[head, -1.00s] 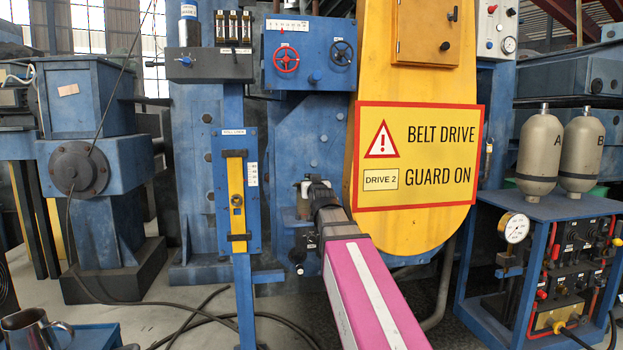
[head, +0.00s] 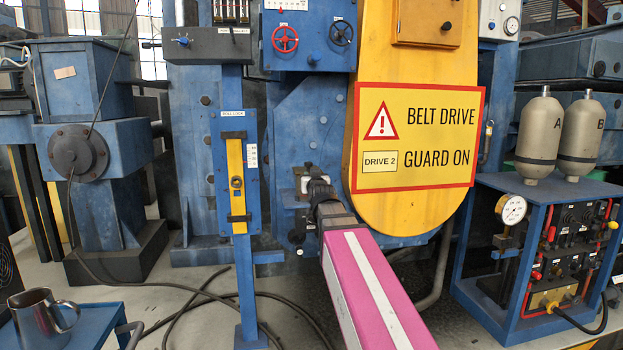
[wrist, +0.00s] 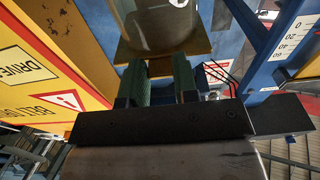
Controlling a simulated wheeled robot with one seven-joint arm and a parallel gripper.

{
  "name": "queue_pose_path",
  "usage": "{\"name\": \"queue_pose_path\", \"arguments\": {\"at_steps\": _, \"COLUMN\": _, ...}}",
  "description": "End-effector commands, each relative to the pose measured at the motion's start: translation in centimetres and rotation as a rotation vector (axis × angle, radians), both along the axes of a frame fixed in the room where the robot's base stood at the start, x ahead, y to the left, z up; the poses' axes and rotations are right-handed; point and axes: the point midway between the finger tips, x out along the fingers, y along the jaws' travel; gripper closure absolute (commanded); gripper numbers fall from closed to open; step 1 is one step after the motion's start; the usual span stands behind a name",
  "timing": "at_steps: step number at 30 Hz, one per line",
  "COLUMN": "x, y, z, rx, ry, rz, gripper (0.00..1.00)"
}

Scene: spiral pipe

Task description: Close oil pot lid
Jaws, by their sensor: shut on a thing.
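The oil pot (head: 303,184) is a small glass cup on the blue machine, left of the yellow guard, mostly hidden behind my gripper in the head view. In the wrist view the rounded glassy pot (wrist: 158,22) is at the top of the picture. A flat brown plate, which looks like its lid (wrist: 200,47), lies against the pot's near end. My gripper (wrist: 159,68) has its two green fingers at this plate with a narrow gap between them, shut on it. In the head view my gripper (head: 318,188) is at the pot. Whether the lid is fully seated is hidden.
The yellow belt guard (head: 420,215) with its warning sign (head: 420,137) stands close right of my gripper. A blue post with a yellow gauge (head: 236,180) stands to the left. Cables (head: 190,292) lie on the floor. A metal jug (head: 42,315) stands at lower left.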

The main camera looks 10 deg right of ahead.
Motion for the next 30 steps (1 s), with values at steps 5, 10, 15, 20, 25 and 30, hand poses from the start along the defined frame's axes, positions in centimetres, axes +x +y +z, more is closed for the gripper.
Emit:
{"name": "queue_pose_path", "arguments": {"at_steps": 5, "x": 0.0, "y": 0.0, "z": -0.5, "rx": 0.0, "ry": 0.018, "rz": 0.002, "gripper": 0.59}}
{"name": "queue_pose_path", "arguments": {"at_steps": 10, "x": 0.0, "y": 0.0, "z": -0.4, "rx": 0.0, "ry": 0.015, "rz": 0.001, "gripper": 0.47}}
{"name": "queue_pose_path", "arguments": {"at_steps": 15, "x": 0.0, "y": 0.0, "z": -0.3, "rx": 0.0, "ry": 0.012, "rz": 0.001, "gripper": 0.47}}
{"name": "queue_pose_path", "arguments": {"at_steps": 20, "x": -0.7, "y": 0.0, "z": -0.3, "rx": 0.0, "ry": 0.011, "rz": 0.001, "gripper": 0.47}}
{"name": "queue_pose_path", "arguments": {"at_steps": 25, "x": -2.5, "y": 0.0, "z": -0.5, "rx": 0.0, "ry": 0.011, "rz": 0.001, "gripper": 0.47}}
{"name": "queue_pose_path", "arguments": {"at_steps": 30, "x": -5.0, "y": 0.1, "z": -0.7, "rx": 0.0, "ry": 0.012, "rz": 0.001, "gripper": 0.47}}
